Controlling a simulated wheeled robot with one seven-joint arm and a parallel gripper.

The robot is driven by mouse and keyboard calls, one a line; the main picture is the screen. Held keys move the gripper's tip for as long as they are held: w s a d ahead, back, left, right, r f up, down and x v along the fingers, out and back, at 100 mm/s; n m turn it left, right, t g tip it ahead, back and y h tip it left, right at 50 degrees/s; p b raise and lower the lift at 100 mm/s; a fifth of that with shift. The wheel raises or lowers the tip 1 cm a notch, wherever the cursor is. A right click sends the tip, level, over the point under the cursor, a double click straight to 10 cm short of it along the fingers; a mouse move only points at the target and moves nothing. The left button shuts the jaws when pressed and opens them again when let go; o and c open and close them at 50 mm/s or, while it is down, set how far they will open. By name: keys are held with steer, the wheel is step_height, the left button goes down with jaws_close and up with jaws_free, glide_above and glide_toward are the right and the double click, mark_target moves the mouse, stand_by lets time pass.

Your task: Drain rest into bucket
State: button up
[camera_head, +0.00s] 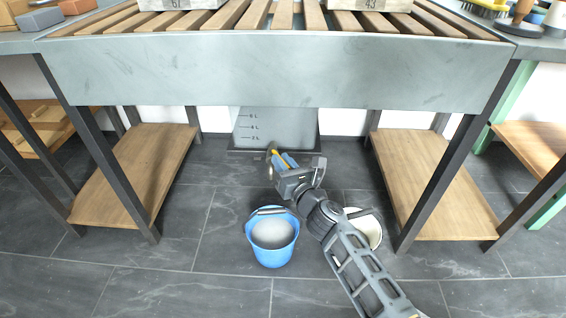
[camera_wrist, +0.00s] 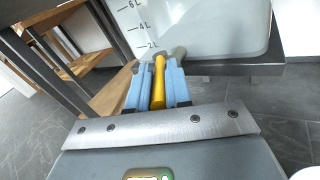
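A grey translucent tank (camera_head: 275,128) with 2, 4 and 6 L marks stands under the table's middle; it also fills the top of the wrist view (camera_wrist: 210,25). A yellow lever (camera_wrist: 158,82) at its front lies between the blue fingers of my gripper (camera_wrist: 158,90), which look closed against both its sides. In the head view my gripper (camera_head: 283,160) is low in front of the tank and hides the tap body. A blue bucket (camera_head: 272,235) with pale grey content stands on the floor nearer to me, apart from the tank, its handle at the back rim.
A white bucket (camera_head: 371,232) stands right of the blue one, partly hidden by my arm. The slatted table (camera_head: 280,70) overhangs the tank. Wooden shelves (camera_head: 140,170) (camera_head: 430,180) and dark legs flank it. Tiled floor on the left is clear.

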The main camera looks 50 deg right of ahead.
jaws_close()
steer(key=shift+r+y+p, duration=0.1)
steer(key=shift+y+p, duration=0.2)
steer(key=shift+p, duration=0.05)
steer(key=shift+w+d+n+g+y+p, duration=0.15)
steer(key=shift+d+n+g+y, duration=0.25)
steer(key=shift+d+n+y, duration=1.4)
steer(key=shift+w+d+n+g+y+p, duration=0.2)
steer(key=shift+d+n+g+y, duration=0.2)
steer(key=shift+n+y, duration=2.7)
steer(key=shift+w+d+n+g+y+p, duration=0.3)
steer(key=shift+d+n+y, duration=0.8)
steer(key=shift+y, duration=2.7)
steer(key=shift+s, duration=0.15)
